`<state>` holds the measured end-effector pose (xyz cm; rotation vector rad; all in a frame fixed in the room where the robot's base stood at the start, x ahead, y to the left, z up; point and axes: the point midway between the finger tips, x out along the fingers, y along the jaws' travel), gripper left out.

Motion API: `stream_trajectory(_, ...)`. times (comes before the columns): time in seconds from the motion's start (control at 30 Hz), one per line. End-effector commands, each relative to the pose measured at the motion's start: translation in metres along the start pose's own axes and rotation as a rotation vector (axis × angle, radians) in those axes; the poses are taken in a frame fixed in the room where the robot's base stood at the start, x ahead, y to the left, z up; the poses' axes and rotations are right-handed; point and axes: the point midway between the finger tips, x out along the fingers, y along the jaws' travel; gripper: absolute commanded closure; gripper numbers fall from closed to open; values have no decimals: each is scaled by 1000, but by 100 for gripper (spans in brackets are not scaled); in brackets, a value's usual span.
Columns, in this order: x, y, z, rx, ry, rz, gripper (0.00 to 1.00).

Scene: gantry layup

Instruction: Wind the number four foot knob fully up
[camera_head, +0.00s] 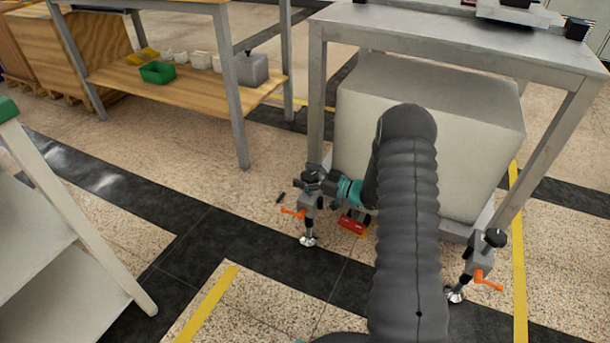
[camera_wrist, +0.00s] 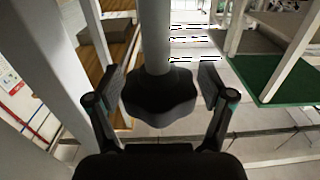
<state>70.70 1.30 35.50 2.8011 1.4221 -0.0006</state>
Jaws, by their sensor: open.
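A black lobed foot knob (camera_wrist: 160,98) sits between the two fingers of my gripper (camera_wrist: 160,95) in the wrist view, with a grey shaft (camera_wrist: 154,40) running from it. The fingers are open on either side, with small gaps to the knob. In the head view my gripper (camera_head: 314,178) is at the left levelling foot (camera_head: 309,205) of the metal table, largely covering its knob. This foot has an orange lever (camera_head: 292,212) and a round silver pad (camera_head: 308,241) at the floor. No foot number is readable.
A second foot with a black knob (camera_head: 495,237) and orange lever (camera_head: 487,283) stands at right. The metal table (camera_head: 440,38) has a large pale box (camera_head: 450,130) beneath. A small red and yellow item (camera_head: 353,223) shows beside my arm. A shelf (camera_head: 185,90) stands behind left.

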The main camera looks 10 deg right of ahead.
Motion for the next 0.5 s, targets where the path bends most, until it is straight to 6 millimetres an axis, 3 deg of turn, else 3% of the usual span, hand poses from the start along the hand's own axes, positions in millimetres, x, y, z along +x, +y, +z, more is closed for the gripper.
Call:
stream_trajectory(0.27, 1, 0, 0, 0, 0, 0, 19)
stream_trajectory(0.5, 1, 0, 0, 0, 0, 0, 77)
